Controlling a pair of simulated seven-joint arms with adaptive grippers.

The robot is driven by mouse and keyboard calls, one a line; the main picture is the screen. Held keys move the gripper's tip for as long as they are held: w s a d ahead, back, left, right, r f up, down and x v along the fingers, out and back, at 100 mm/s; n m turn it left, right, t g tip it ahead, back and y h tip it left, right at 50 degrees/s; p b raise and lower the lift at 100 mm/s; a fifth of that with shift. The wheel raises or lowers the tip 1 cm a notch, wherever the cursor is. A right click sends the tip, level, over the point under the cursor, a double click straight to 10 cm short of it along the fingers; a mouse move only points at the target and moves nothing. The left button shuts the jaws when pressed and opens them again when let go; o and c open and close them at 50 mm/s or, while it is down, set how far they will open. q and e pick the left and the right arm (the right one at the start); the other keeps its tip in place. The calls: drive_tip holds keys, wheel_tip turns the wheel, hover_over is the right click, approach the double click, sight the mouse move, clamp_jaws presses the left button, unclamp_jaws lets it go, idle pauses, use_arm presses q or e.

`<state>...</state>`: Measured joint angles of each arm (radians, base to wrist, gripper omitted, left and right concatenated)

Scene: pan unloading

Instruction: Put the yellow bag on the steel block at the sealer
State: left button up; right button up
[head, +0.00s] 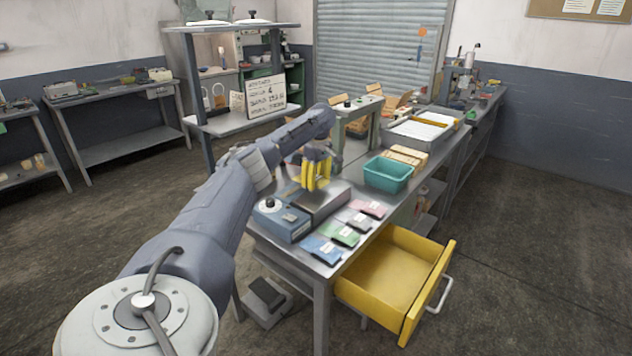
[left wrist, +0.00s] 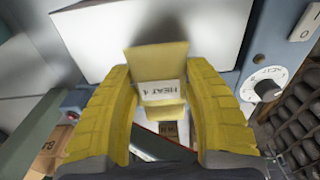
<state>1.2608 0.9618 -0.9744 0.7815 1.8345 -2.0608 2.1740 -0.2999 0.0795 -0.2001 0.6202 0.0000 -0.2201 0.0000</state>
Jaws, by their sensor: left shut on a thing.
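My left gripper (head: 316,175) has yellow fingers and hangs above the sealer, a blue box with a dial (head: 282,221). In the left wrist view its fingers (left wrist: 160,118) are shut on the yellow bag (left wrist: 157,60), which has a white label reading something like "HEAT". The bag is hard to tell from the fingers in the head view. The steel block (head: 328,198) adjoins the blue box, below the gripper. Its bright top (left wrist: 205,30) lies behind the bag in the left wrist view; I cannot tell whether they touch. My right gripper is not in view.
Blue (head: 322,251), green (head: 341,235), grey (head: 358,221) and pink (head: 368,208) packets lie along the bench front. A teal bin (head: 388,176) stands behind them. A yellow drawer (head: 410,316) sticks out, open and empty. A press-like frame (head: 356,122) stands behind the gripper.

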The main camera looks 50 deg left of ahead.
sight(318, 178)
use_arm(q)
drive_tip(key=shift+f, duration=0.55)
drive_tip(key=o, duration=1.3)
wheel_tip(318, 178, up, 13)
drive_tip(key=shift+d, duration=0.4)
drive_tip(key=shift+w+r, duration=0.1)
